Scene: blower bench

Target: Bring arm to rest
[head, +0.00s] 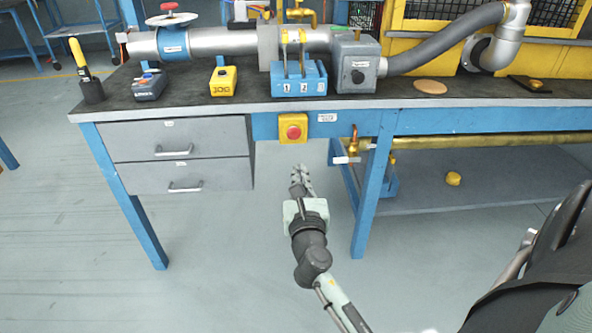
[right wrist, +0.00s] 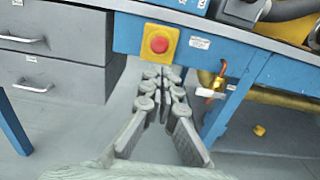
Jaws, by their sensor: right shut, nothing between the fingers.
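My right gripper (head: 300,170) is in front of the bench, low, below the front edge of its top. Its fingers are shut and empty, and they also show in the right wrist view (right wrist: 163,75). They point toward the bench front, just under a red button on a yellow plate (head: 293,130) in the head view. The button also shows in the right wrist view (right wrist: 159,42), above the fingertips. The gripper appears apart from the bench. My left gripper is not in either view.
The bench top (head: 200,100) holds a yellow JOG box (head: 223,81), a grey-blue control box (head: 150,84), a blue numbered block (head: 299,80) and pipework. Grey drawers (head: 180,150) hang at left. A brass valve (head: 353,142) sits by a blue leg (head: 373,190). Floor before the bench is clear.

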